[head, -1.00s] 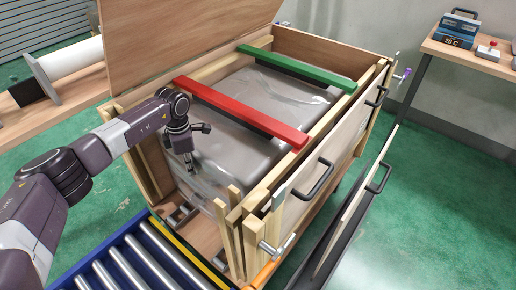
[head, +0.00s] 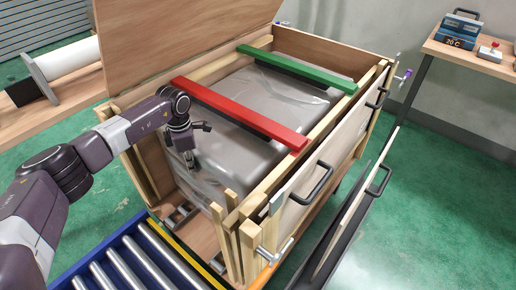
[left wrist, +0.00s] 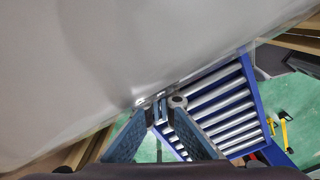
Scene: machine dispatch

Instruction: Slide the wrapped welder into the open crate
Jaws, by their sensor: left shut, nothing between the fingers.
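The wrapped welder (head: 240,108) is a large grey block in clear film. It sits inside the open wooden crate (head: 325,52), under a red bar (head: 240,113) and a green bar (head: 297,69). Its wrapped surface also fills the upper left of the left wrist view (left wrist: 110,65). My left gripper (head: 190,166) points down at the welder's near end, at the crate's open side. Its fingers (left wrist: 158,104) are shut and empty, against or very close to the wrap; contact cannot be told. My right gripper is not in view.
A blue roller conveyor (head: 130,262) leads to the crate's open near end. A raised plywood lid (head: 180,35) stands at the left. A panel with handles (head: 355,205) hangs at the right. A side table (head: 470,52) holds a blue device at the back right.

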